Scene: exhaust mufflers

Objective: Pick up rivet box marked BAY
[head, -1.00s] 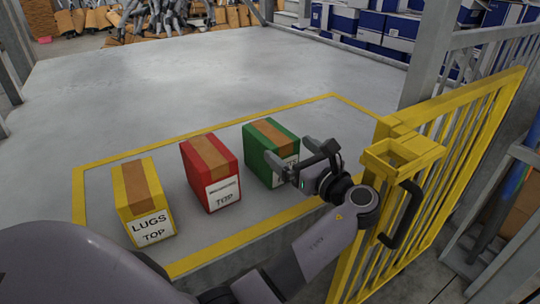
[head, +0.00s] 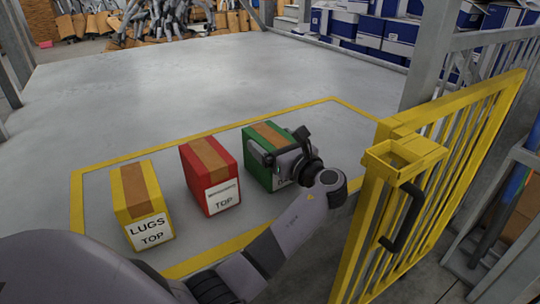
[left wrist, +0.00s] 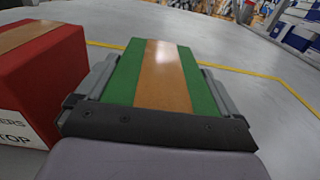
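A green box (head: 256,165) with a brown tape strip stands at the right end of a row of three boxes on the grey floor. Its white label is mostly hidden behind my left gripper (head: 276,149), and I cannot read BAY on it. In the left wrist view the green box (left wrist: 124,76) lies between the two fingers of my left gripper (left wrist: 158,80), one along each side. The fingers are spread; whether they touch the sides is unclear. My right gripper is not in view.
A red box (head: 199,180) labelled TOP stands just left of the green one. A yellow box (head: 129,204) labelled LUGS TOP is further left. Yellow lines (head: 200,133) frame the boxes. A yellow gate (head: 440,165) stands close on the right. The floor behind is clear.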

